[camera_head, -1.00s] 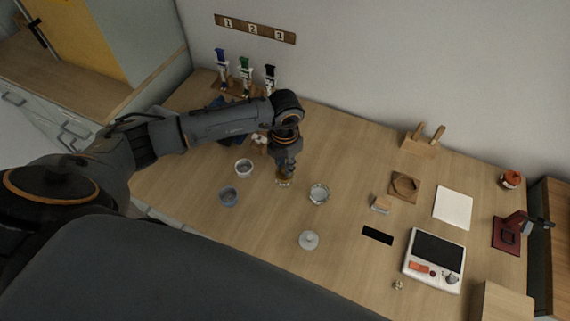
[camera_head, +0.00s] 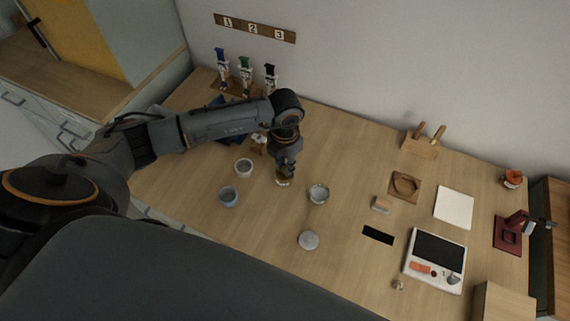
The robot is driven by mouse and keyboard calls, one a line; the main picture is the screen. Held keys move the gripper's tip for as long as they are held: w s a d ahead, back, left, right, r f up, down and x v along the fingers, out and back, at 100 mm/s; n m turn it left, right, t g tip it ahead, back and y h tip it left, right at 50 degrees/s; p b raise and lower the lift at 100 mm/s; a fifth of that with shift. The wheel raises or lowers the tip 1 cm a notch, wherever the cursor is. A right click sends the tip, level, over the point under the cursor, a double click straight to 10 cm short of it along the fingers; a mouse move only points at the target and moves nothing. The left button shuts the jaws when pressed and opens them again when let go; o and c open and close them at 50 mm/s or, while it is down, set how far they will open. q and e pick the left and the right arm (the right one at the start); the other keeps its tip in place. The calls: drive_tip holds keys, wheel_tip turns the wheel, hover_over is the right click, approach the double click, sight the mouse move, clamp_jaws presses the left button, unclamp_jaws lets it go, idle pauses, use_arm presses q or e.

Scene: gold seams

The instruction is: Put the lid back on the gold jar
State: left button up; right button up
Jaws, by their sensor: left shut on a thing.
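My left gripper (camera_head: 285,171) reaches down to the middle of the table. It is shut on a small gold-tinted thing (camera_head: 283,182) at table height, partly hidden by the fingers. I cannot tell whether this is the gold jar, its lid or both together. My right gripper is not in view.

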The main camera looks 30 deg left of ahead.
use_arm(q)
drive_tip(key=o, duration=1.3)
drive_tip(key=shift+r, duration=0.1)
drive_tip(key=shift+r+p, duration=2.25)
drive_tip(key=shift+r, duration=1.2)
clamp_jaws()
drive_tip(key=shift+f, duration=0.2)
